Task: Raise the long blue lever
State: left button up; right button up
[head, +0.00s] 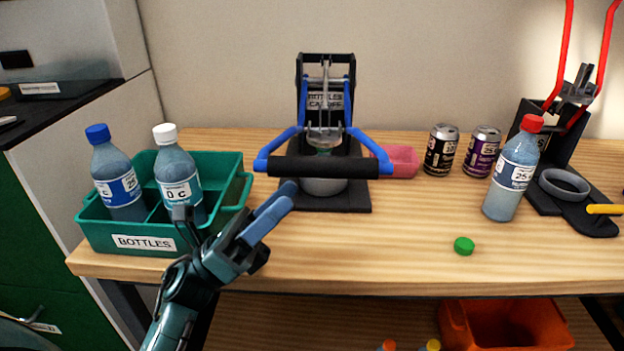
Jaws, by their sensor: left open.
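The long blue lever (274,148) is on a black press (350,198) in the middle of the table. Its two blue arms come forward and down to a black crossbar handle (325,167), which hangs low in front of the press. Something rounded and grey (323,187) shows below the handle, mostly hidden by it. My left gripper (285,197) is open and empty, just below and left of the handle's left end. Whether a finger touches the handle or press cannot be told. My right gripper is not in view.
A green tray (145,243) labelled BOTTLES holds two bottles on the left. A pink tray (403,160), two cans (441,150), a red-capped bottle (512,175), a green cap (464,245) and a red-levered press (565,150) are right. The table's front middle is clear.

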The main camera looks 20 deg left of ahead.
aim_at(317, 162)
pick_arm(q)
jog(key=x, duration=0.2)
jog(key=p+x, duration=0.1)
jog(key=x, duration=0.2)
jog(key=p+x, duration=0.1)
jog(key=x, duration=0.1)
jog(key=shift+s+d+r, duration=0.15)
jog(key=shift+s+r, duration=0.05)
pick_arm(e)
jog(key=shift+s+d+r+m, duration=0.2)
jog(key=shift+r, duration=0.4)
jog(key=shift+s+d+r+m, duration=0.2)
jog(key=shift+r, duration=0.35)
pick_arm(q)
jog(key=shift+c, duration=0.4)
grip_shut()
pick_arm(e)
jog(key=shift+t, duration=0.3)
